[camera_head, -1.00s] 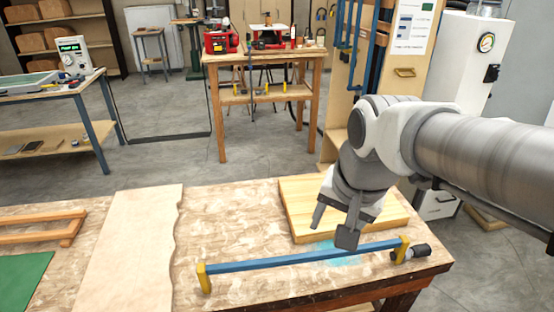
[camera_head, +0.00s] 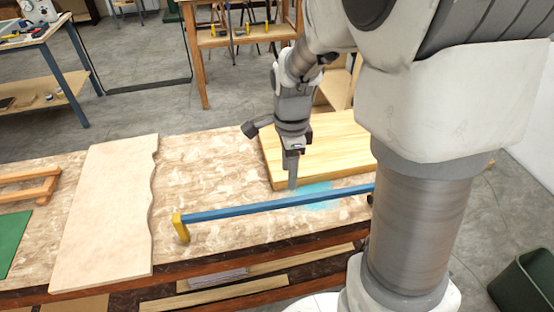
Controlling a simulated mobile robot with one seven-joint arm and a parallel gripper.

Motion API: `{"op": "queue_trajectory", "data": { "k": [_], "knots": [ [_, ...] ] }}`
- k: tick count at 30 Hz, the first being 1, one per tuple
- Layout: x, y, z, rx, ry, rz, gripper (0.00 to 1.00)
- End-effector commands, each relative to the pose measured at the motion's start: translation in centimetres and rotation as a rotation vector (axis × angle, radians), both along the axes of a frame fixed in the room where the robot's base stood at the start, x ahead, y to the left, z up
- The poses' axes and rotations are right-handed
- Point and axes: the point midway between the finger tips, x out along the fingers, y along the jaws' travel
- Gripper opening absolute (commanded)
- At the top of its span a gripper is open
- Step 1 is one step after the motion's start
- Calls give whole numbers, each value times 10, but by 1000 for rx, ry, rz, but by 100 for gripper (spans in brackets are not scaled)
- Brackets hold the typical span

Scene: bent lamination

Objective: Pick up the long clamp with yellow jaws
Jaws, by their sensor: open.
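The long clamp lies across the front of the worktable. Its blue bar (camera_head: 245,209) runs from left to right, slightly slanted. One yellow jaw (camera_head: 181,228) shows at the left end; the right end is hidden behind my arm. My gripper (camera_head: 292,180) points down just behind the bar in the picture, right of its middle. It is open and empty. It is seen nearly edge-on, so the gap between the fingers is not clear. I cannot tell its exact height above the table.
A pale board with a wavy edge (camera_head: 105,215) lies left of the clamp. A thick wooden board (camera_head: 335,140) lies behind my gripper. A green mat (camera_head: 10,235) and a wooden frame (camera_head: 35,190) are at the far left. A dark green bin (camera_head: 525,285) stands at lower right.

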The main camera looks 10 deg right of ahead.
Motion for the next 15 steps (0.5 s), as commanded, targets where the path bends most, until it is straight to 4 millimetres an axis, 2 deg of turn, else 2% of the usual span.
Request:
{"op": "queue_trajectory", "data": {
  "k": [1, 6, 9, 15],
  "knots": [
    [-1, 0, -14, -1, 6, 0, 57],
    [-1, 0, -49, -1, 5, 2, 57],
    [-1, 0, -63, 0, 3, 1, 57],
    [-1, 0, -76, 0, 0, 2, 57]
  ]
}}
